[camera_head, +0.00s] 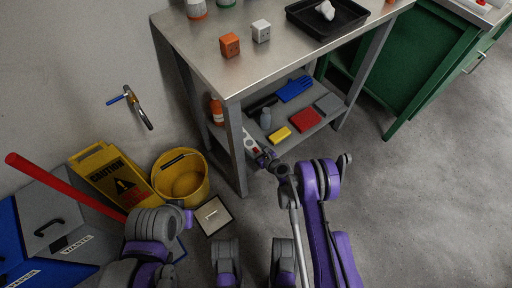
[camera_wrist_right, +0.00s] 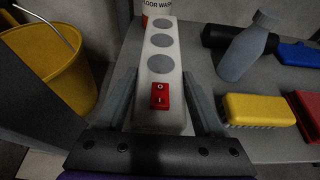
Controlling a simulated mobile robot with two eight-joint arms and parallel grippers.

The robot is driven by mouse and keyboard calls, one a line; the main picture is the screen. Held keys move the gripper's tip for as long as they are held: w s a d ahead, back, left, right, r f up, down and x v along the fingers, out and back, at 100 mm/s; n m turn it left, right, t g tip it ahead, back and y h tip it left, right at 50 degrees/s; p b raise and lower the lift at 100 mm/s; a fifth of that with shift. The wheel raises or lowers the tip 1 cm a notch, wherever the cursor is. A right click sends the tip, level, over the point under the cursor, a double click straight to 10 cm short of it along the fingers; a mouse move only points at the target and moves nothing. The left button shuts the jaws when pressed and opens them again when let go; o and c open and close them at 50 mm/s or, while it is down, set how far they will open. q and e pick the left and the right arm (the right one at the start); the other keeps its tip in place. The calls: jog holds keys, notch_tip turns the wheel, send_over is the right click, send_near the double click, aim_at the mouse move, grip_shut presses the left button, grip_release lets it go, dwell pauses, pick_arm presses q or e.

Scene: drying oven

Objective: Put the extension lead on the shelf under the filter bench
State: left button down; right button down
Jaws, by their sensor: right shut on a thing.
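The extension lead is a white bar with round grey sockets and a red switch (camera_wrist_right: 162,75); in the head view its white body (camera_head: 249,142) shows beside the bench's front leg. My right gripper (camera_head: 265,157) is shut on its switch end, with one finger on each side in the wrist view (camera_wrist_right: 163,108). The lead points inward over the left end of the grey lower shelf (camera_head: 286,109) of the filter bench (camera_head: 270,62). I cannot tell whether it touches the shelf. My left gripper is not in view; only my left arm shows.
A yellow bucket (camera_head: 181,178) and caution sign (camera_head: 112,178) stand left of the bench.

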notch_tip(320, 180, down, 4)
jog(key=shift+f+b, duration=0.1)
jog(key=shift+b, duration=0.45)
grip_release()
jog(key=shift+f, duration=0.1)
